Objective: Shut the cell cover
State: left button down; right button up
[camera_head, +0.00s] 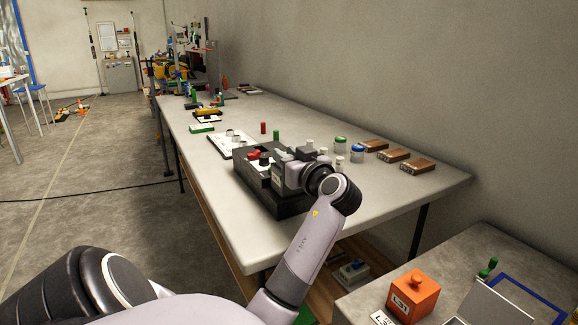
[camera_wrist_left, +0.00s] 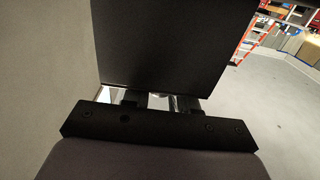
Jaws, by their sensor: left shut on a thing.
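A dark grey box-like cell (camera_head: 240,172) stands on the long table, with a red part and a black part showing at its upper left side. My left gripper (camera_head: 283,169) is over the right part of the cell, and the wrist hides much of that area. In the left wrist view a flat black panel (camera_wrist_left: 170,45), which looks like the cell cover, fills the upper middle. My left gripper (camera_wrist_left: 160,103) is shut on it; the fingertips are mostly hidden behind the black mount. How far the cover is open cannot be made out. My right gripper is not in view.
A white tray (camera_head: 219,146) and small red and green cylinders stand behind the cell. Lidded jars (camera_head: 341,145) and brown-topped blocks (camera_head: 417,166) are to its right, near the wall. An orange box (camera_head: 413,294) sits on a nearer table. The table's front right is clear.

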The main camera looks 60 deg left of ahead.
pick_arm(q)
jog(key=shift+s+f, duration=0.1)
jog(key=shift+f, duration=0.05)
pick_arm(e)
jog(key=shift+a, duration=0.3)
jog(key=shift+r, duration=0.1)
pick_arm(q)
jog(key=c, duration=1)
grip_release()
jog(key=shift+d, duration=0.1)
jog(key=d, duration=0.7)
jog(key=shift+s, duration=0.35)
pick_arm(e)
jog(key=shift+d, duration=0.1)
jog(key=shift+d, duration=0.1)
